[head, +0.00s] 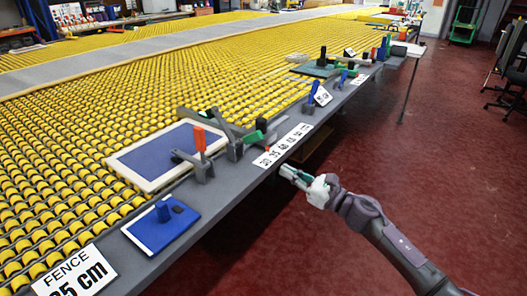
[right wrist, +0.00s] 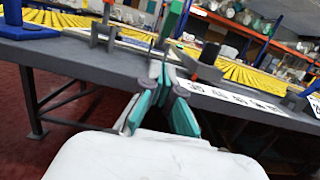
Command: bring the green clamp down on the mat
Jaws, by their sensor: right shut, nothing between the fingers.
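The green clamp (head: 252,137) stands on the grey table edge, just right of the mat, with its green handle tilted. In the right wrist view a green handle (right wrist: 172,20) rises above the fingers. The mat (head: 165,152) is blue with a pale border and lies flat at the rollers' near edge. My right gripper (head: 293,176) is shut and empty, out in front of the table edge, right of the green clamp and apart from it. Its closed fingertips also show in the right wrist view (right wrist: 163,65). My left gripper is not in view.
An orange-handled clamp (head: 201,140) stands at the mat's near right corner. A blue block with a knob (head: 160,225) and a "FENCE" sign (head: 75,272) are nearer. A number strip (head: 283,145) lies along the edge. The red floor (head: 400,160) at right is open.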

